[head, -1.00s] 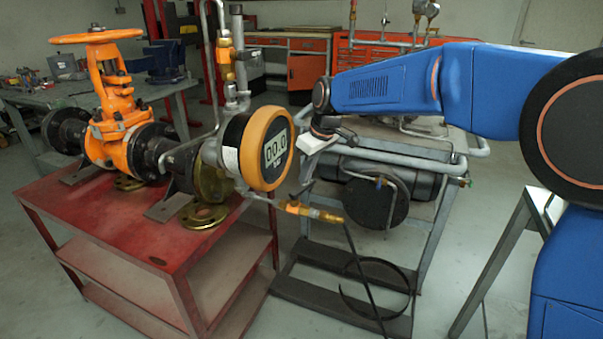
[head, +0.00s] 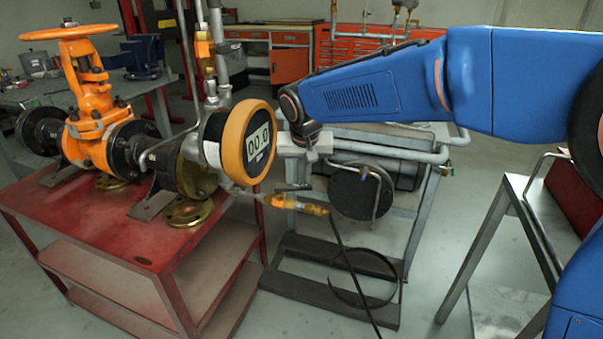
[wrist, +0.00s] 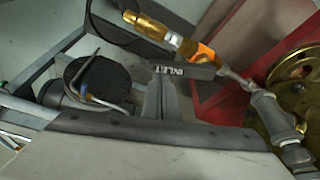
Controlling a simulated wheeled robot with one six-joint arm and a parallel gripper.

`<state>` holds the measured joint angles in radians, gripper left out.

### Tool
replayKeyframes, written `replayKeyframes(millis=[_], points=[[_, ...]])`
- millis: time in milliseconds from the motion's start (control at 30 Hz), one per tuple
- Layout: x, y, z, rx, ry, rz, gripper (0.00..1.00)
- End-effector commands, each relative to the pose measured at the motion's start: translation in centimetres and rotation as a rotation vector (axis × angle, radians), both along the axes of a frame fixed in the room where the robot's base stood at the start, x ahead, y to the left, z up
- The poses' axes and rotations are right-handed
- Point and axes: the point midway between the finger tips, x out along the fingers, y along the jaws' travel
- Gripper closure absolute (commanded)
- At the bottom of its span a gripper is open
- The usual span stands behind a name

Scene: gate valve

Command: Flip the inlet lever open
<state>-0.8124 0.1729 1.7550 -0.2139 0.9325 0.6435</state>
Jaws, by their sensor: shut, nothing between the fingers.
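The inlet lever is a dark bar with a white "INLET" label (wrist: 187,72) in the wrist view. It sits on a brass and orange valve (wrist: 155,30) and reaches across the tip of my gripper (wrist: 163,88). In the head view the lever (head: 293,187) shows as a small dark bar just above the orange-brass valve fitting (head: 296,204). My gripper (head: 308,158) points down there, just above the lever and right of the gauge. Its fingers are shut and empty. I cannot tell whether they touch the lever.
A round orange-rimmed gauge (head: 245,145) reading 00.0 is close to the left of my gripper. An orange gate valve (head: 92,115) stands on the red table (head: 150,245). A grey cart (head: 330,262) with a dark cylinder is behind. A black hose hangs from the fitting.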

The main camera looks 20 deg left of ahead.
Motion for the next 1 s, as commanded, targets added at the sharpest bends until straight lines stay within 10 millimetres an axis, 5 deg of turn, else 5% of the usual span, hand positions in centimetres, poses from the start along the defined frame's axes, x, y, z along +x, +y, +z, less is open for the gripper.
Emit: replayKeyframes(millis=[1000], points=[[-0.7, 1.4, 0.0, -0.001, 0.001, -0.081, 1.00]])
